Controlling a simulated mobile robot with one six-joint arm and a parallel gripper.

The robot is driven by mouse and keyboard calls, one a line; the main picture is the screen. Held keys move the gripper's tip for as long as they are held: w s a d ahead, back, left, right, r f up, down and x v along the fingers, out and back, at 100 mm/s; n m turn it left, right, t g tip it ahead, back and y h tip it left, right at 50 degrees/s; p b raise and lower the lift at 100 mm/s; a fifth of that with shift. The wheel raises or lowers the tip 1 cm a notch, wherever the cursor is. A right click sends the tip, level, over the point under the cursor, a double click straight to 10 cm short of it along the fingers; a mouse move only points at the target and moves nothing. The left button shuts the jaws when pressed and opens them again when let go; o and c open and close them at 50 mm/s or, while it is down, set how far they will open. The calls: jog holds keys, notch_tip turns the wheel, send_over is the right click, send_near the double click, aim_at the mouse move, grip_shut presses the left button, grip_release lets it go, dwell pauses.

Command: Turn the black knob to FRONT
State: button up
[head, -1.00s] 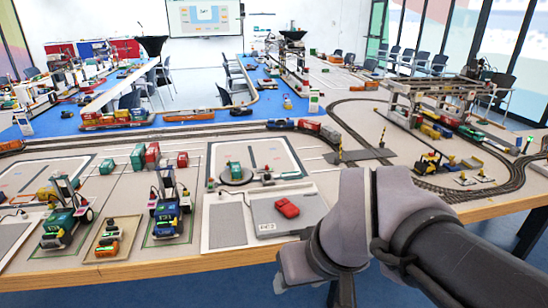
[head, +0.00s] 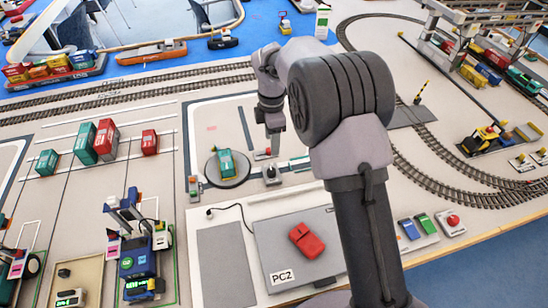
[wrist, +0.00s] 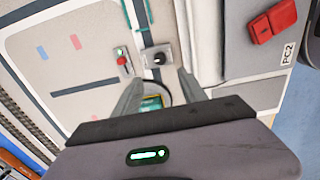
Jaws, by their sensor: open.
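The black knob (head: 271,171) sits on a small grey plate on the layout table, just right of the round turntable. In the wrist view the knob (wrist: 158,58) lies just beyond the fingertips, roughly between them. My gripper (head: 272,148) points down near the knob in the head view; its fingers are small and partly blurred there. In the wrist view my gripper (wrist: 160,82) is open with nothing between the fingers. It does not appear to touch the knob. No FRONT label is readable in either view.
A red button box (wrist: 122,60) sits beside the knob plate. The turntable (head: 242,180) carries a green vehicle (head: 226,163). A grey PC2 pad (head: 280,262) with a red car (head: 307,240) lies nearer. Railway tracks (head: 150,95) run behind.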

aim_at(272, 170)
notch_tip(272, 170, down, 14)
jog(key=b, duration=0.5)
jog(key=shift+f, duration=0.2)
jog(key=shift+r, duration=0.1)
grip_shut()
